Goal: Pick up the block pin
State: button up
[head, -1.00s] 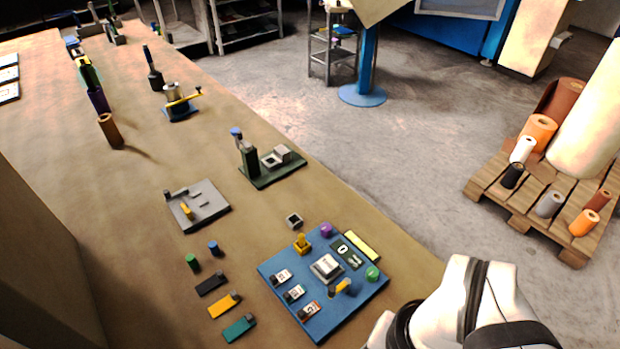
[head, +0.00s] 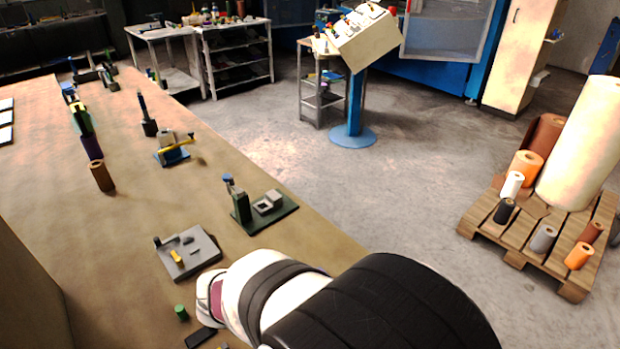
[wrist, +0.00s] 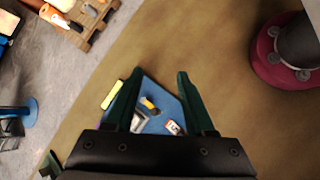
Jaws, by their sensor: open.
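I cannot tell which piece is the block pin. My gripper (wrist: 158,76) is open and empty in the wrist view, its two dark green fingers spread above a blue board (wrist: 166,103). A yellow bar (wrist: 112,94) lies left of the fingers. In the head view my arm hides the blue board and my gripper. A grey plate (head: 200,262) carries a small yellow piece (head: 176,257) and grey parts.
A green-based fixture (head: 275,219) stands behind the grey plate. A green cylinder (head: 181,312) and a black piece (head: 200,337) lie beside my arm. A brown cylinder (head: 101,175) stands farther back. The pallet (head: 520,246) with rolls is on the floor at right.

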jog(key=w+a+f+n+t+y, duration=0.1)
jog(key=a+f+n+t, duration=0.2)
jog(key=a+n, duration=0.25)
jog(key=w+a+f+n+t, duration=0.1)
jog(key=a+f+n+t, duration=0.3)
jog(key=a, duration=0.3)
jog(key=w+a+f+n+t+y, duration=0.1)
jog(key=w+a+f+n+t, duration=0.15)
jog(key=a+n, duration=0.35)
jog(key=x, duration=0.4)
jog(key=r+x, duration=0.1)
jog(key=x, duration=0.9)
jog(key=shift+w+d+r, duration=0.15)
jog(key=shift+w+d, duration=0.15)
jog(key=shift+w, duration=0.05)
grip_shut()
jog(key=shift+t, duration=0.25)
